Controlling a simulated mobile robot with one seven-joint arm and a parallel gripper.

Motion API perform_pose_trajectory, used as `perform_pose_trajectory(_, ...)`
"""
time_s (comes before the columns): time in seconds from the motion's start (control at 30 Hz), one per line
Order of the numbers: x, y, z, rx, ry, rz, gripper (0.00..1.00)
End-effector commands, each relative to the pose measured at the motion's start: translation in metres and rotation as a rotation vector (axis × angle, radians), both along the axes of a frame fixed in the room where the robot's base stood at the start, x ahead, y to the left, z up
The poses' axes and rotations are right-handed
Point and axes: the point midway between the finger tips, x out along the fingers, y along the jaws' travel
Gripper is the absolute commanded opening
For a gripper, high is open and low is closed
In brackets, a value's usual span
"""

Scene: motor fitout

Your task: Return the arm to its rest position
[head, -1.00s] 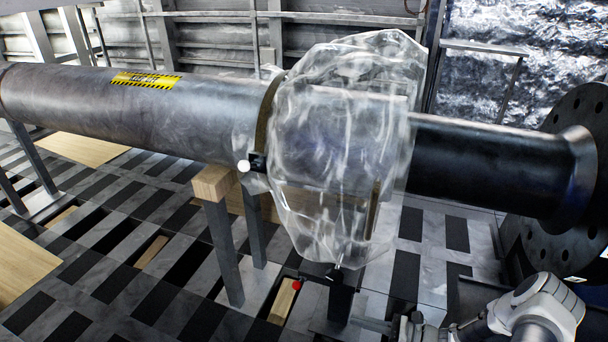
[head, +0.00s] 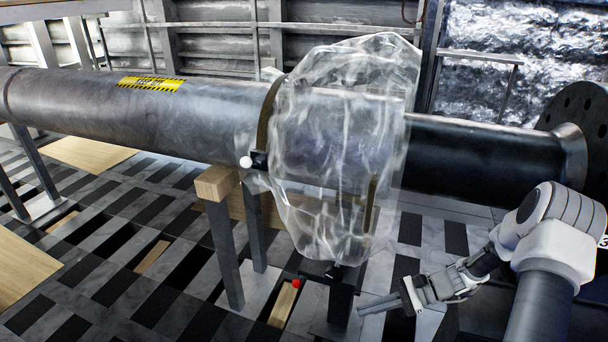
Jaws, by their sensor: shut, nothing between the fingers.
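My gripper (head: 385,305) is at the lower right of the head view, at the end of my white and grey arm (head: 556,235). Its fingers point left and are shut with nothing between them. It hangs to the right of the foot of the pipe's support, below the plastic-wrapped joint, and looks apart from both. My arm comes up from the bottom right edge, bends at a white joint, and reaches left and down to the gripper.
A long steel pipe (head: 210,110) crosses the view, with clear plastic wrap (head: 340,150) around its middle and a dark flange (head: 580,115) at right. A wooden block (head: 216,182) tops a metal support. A red knob (head: 296,283) and a white knob (head: 246,162) stick out. The checkered floor lies below.

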Motion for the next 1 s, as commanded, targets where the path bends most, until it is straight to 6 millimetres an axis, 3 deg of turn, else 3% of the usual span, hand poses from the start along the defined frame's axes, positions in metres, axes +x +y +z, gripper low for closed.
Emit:
perform_pose_trajectory(0.47, -0.026, 0.009, 0.098, -0.393, -0.282, 0.367, 0.00)
perform_pose_trajectory(1.0, -0.086, 0.020, 0.189, -0.793, -0.642, 0.694, 0.00)
